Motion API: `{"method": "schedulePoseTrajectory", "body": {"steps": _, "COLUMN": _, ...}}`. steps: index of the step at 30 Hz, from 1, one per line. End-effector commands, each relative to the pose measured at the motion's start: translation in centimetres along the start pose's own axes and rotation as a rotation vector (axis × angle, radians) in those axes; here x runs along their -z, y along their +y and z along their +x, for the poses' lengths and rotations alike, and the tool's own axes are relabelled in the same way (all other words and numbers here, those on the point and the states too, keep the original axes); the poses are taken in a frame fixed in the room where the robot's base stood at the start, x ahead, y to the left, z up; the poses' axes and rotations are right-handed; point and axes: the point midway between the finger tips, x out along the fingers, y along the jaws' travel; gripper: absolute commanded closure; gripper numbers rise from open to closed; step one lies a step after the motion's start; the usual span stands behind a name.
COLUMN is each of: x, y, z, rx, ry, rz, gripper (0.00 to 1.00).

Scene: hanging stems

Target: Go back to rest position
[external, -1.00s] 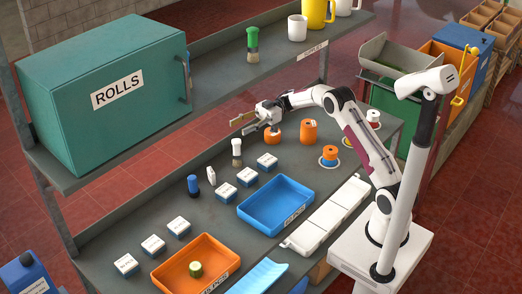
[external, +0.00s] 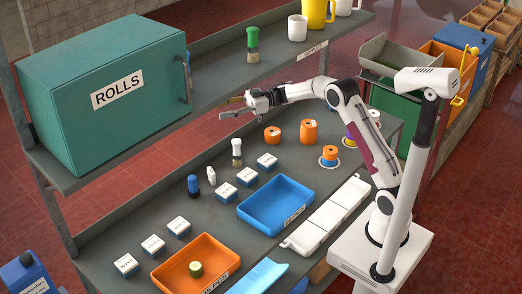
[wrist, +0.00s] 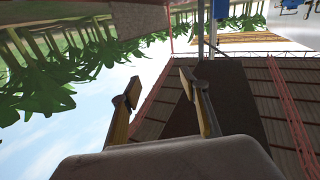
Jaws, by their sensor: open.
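My gripper (external: 231,107) is in the air above the back of the lower bench, just below the upper shelf's front edge. Its two fingers are apart with nothing between them. In the wrist view the two brown fingers of my gripper (wrist: 160,90) also stand apart and empty. That view looks away from the bench, toward leaves, sky and a roof. An orange roll (external: 272,134) stands on the bench below my gripper, clear of it.
The upper shelf (external: 215,115) holds a teal ROLLS box (external: 110,90), a green brush (external: 252,44) and mugs. The bench carries a blue tray (external: 275,204), an orange tray (external: 197,264), several small boxes and an orange spool (external: 329,155). A white post (external: 407,205) stands beside my arm.

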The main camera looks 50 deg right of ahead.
Motion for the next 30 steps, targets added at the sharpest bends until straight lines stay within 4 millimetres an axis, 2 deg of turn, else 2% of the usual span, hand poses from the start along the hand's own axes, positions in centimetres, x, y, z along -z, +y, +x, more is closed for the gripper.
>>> {"method": "schedulePoseTrajectory", "body": {"steps": 1, "x": 1.2, "y": 0.2, "z": 0.7, "rx": -0.039, "ry": -0.001, "rz": -0.005, "gripper": 0.55}}
{"method": "schedulePoseTrajectory", "body": {"steps": 6, "x": 4.2, "y": 1.2, "z": 2.1, "rx": -0.182, "ry": -0.01, "rz": -0.004, "gripper": 0.55}}
{"method": "schedulePoseTrajectory", "body": {"steps": 14, "x": 7.8, "y": 1.8, "z": 2.8, "rx": -0.39, "ry": -0.034, "rz": 0.03, "gripper": 0.55}}
{"method": "schedulePoseTrajectory", "body": {"steps": 22, "x": 10.1, "y": 0.9, "z": 1.7, "rx": -0.591, "ry": -0.077, "rz": 0.103, "gripper": 0.55}}
{"method": "schedulePoseTrajectory", "body": {"steps": 30, "x": 10.7, "y": -1.3, "z": -1.1, "rx": -0.769, "ry": -0.144, "rz": 0.197, "gripper": 0.55}}
